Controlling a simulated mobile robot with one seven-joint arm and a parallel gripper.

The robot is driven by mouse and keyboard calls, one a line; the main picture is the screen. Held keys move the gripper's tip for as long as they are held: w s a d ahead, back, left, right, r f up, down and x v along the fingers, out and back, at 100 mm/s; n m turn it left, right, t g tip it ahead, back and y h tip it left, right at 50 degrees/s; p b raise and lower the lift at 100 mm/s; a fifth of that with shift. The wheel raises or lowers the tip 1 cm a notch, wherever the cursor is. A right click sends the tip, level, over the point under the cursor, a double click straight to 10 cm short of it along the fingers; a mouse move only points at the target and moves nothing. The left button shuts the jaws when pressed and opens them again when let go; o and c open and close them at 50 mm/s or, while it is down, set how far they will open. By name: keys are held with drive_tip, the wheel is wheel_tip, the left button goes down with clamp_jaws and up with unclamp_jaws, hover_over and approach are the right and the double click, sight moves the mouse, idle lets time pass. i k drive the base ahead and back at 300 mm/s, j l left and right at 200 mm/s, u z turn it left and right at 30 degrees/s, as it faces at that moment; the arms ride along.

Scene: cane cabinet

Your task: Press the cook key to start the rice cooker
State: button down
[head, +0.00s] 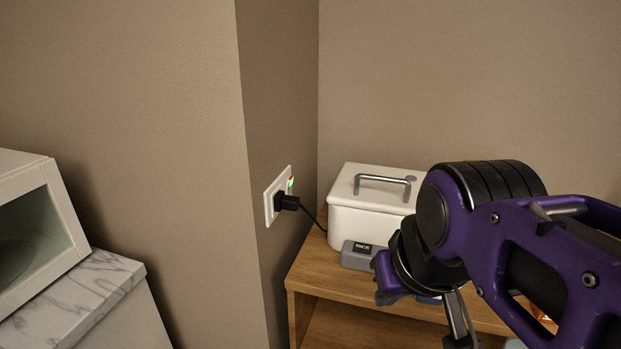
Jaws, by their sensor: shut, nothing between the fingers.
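The white rice cooker (366,205) stands on the wooden cabinet in the corner, its lid shut under a grey bar handle. Its grey front panel (354,262) carries a dark label reading "RICE". I cannot make out the cook key; my arm hides the right part of the cooker and panel. My gripper (461,328) is at the lower right, in front of the cabinet and to the right of the panel, pointing down. It is shut and empty. Its fingers show only in part near the bottom edge, apart from the panel.
A wooden cabinet (322,283) bears the cooker, with an open shelf below. A black plug (287,202) sits in the wall outlet (269,207), its cord running to the cooker. A white microwave (58,210) stands on a marble-topped counter (100,280) at left. Walls close off the corner.

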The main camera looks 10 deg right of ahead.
sight(358, 247)
drive_tip(key=k+l, duration=0.15)
drive_tip(key=l, duration=0.25)
drive_tip(key=k+l+u, duration=0.15)
drive_tip(key=l, duration=0.2)
drive_tip(key=k+l, duration=0.2)
drive_tip(key=l, duration=0.15)
drive_tip(key=u, duration=0.05)
